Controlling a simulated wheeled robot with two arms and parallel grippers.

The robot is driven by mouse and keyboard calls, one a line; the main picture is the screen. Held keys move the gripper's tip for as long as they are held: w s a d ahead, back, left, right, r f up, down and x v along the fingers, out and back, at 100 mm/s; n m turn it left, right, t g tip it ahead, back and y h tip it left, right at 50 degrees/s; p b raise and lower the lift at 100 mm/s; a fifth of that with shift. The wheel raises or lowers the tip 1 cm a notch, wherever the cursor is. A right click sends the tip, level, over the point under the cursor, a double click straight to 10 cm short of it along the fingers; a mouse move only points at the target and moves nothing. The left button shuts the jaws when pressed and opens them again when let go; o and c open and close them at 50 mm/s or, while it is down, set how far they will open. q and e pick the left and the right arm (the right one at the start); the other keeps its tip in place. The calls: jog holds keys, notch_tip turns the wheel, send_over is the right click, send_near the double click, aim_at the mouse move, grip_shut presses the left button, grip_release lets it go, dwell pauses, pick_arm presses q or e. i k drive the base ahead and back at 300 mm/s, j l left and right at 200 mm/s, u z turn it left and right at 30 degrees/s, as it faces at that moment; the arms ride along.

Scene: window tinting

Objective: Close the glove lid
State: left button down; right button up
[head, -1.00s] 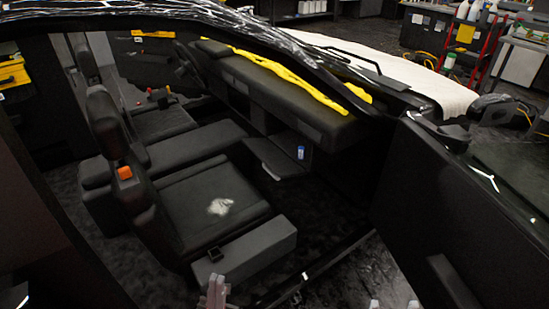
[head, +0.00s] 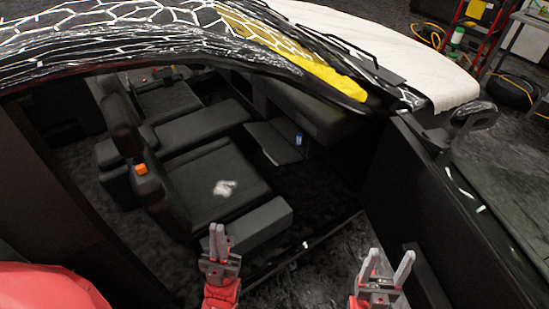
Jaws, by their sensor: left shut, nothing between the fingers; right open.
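The glove lid (head: 268,143) is a dark panel hanging open under the dashboard, at the upper middle of the head view. A small blue and white bottle (head: 299,138) stands in or beside the opened compartment. My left gripper (head: 218,240) is shut and empty, pointing up in front of the seat's near edge, well apart from the lid. My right gripper (head: 386,268) is open and empty at the lower right, by the open car door. Neither gripper touches the lid.
The seat (head: 215,180) carries a crumpled white cloth (head: 225,187). The door frame and roof edge (head: 300,68) bound the opening above. The open door (head: 420,200) stands at the right. The footwell floor (head: 310,190) before the lid looks clear.

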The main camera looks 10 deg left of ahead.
aim_at(277, 149)
jog(key=i+l+u, duration=0.1)
jog(key=i+l, duration=0.15)
jog(key=l, duration=0.15)
jog(key=i+l+u, duration=0.1)
jog(key=l, duration=0.3)
jog(key=i+l+u, duration=0.1)
jog(key=i+l, duration=0.25)
jog(key=l, duration=0.05)
